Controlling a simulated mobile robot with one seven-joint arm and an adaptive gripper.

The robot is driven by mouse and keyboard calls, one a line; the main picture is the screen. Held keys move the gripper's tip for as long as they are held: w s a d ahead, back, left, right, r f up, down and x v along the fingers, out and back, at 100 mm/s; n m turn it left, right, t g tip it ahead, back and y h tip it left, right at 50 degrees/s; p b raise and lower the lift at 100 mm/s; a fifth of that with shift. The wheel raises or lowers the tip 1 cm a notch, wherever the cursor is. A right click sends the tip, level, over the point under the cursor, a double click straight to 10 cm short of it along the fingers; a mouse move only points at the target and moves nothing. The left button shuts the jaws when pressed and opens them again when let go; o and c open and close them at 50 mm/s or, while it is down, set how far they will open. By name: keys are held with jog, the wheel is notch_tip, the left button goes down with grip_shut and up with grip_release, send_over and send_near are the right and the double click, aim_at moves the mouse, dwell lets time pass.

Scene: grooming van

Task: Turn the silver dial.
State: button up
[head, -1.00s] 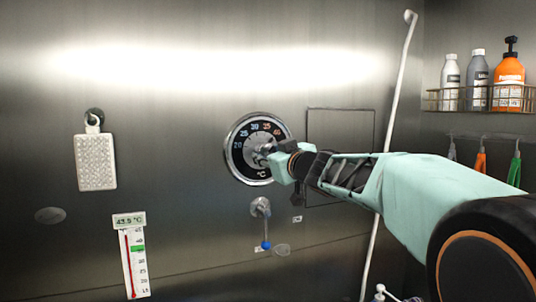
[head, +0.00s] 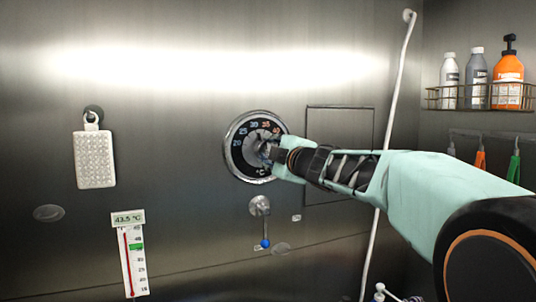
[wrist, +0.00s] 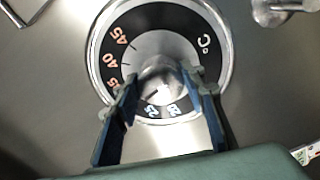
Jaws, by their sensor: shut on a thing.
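The silver dial (head: 256,136) is a round knob within a black ring scale marked in °C, set in a chrome rim on the steel wall. It is left of my gripper (head: 270,152) in the head view. In the wrist view the dial's raised silver centre (wrist: 160,76) sits between the two fingers of my gripper (wrist: 161,88), which are shut on it. My fingers and hand hide part of the dial and scale. A wall thermometer (head: 133,262) at lower left shows 43.5 °C, with a tall red column and a green band.
A lever with a blue ball (head: 265,243) hangs just below the dial. A framed panel (head: 348,125) is right of it, behind my arm. A white hose (head: 390,120) runs down the wall. A wire shelf (head: 450,101) holds bottles at upper right.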

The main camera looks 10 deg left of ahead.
jog(key=n+b, duration=0.1)
jog(key=n, duration=0.5)
jog(key=shift+n, duration=0.3)
jog(key=n+b, duration=0.2)
jog(key=n, duration=0.4)
jog(key=shift+r, duration=0.1)
jog(key=shift+n, duration=0.3)
jog(key=o, duration=1.2)
jog(key=shift+c, duration=0.2)
jog(key=v, duration=0.7)
jog(key=shift+s+d, duration=0.15)
jog(key=shift+s, duration=0.1)
